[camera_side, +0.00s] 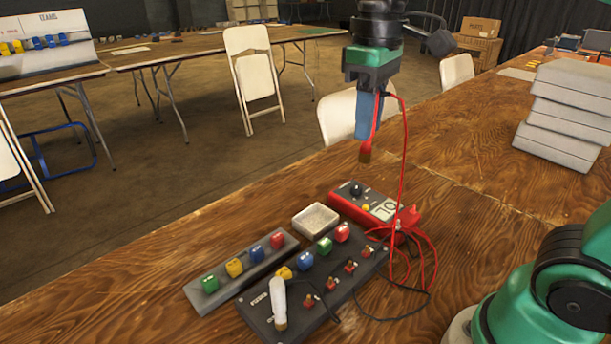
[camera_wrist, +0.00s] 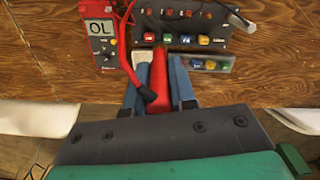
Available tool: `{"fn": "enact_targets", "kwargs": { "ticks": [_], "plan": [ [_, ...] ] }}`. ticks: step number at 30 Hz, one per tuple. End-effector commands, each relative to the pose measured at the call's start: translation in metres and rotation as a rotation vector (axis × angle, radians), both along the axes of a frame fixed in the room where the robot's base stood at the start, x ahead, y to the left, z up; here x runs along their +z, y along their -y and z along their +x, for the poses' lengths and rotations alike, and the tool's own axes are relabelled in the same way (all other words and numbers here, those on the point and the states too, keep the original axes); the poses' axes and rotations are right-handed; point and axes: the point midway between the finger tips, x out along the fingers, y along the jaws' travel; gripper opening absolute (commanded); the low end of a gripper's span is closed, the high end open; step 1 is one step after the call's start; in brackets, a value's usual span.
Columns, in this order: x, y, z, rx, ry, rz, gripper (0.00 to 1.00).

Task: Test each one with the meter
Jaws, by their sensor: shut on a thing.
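My gripper (camera_side: 367,120) is shut on a red probe (camera_side: 365,152) with a red lead, held above the table and pointing down. The probe also shows between the fingers in the wrist view (camera_wrist: 160,80). The red meter (camera_side: 375,208) lies on the table and its display reads "OL". A dark fuse panel (camera_side: 345,285) holds a row of coloured fuses (camera_side: 305,259) and several red posts with brass-coloured tops (camera_side: 330,284). A white-handled probe (camera_side: 279,300) stands at the panel's near left end. A grey strip (camera_side: 240,272) beside it holds several coloured fuses (camera_side: 234,267).
A small white tray (camera_side: 315,219) sits between the strip and the meter. Red and black leads (camera_side: 410,265) loop on the table right of the panel. Grey cases (camera_side: 565,115) are stacked at the right. The table's left front is bare.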

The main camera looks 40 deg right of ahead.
Motion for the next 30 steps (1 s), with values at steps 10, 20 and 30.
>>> {"fn": "enact_targets", "kwargs": {
  "ticks": [10,20,30],
  "plan": [
    [-0.081,-0.091,-0.003,0.35,0.002,0.0,0.0],
    [-0.11,-0.109,-0.012,0.426,0.002,0.001,0.0],
    [-0.145,-0.108,-0.012,0.425,0.002,0.001,0.0]
  ]
}}
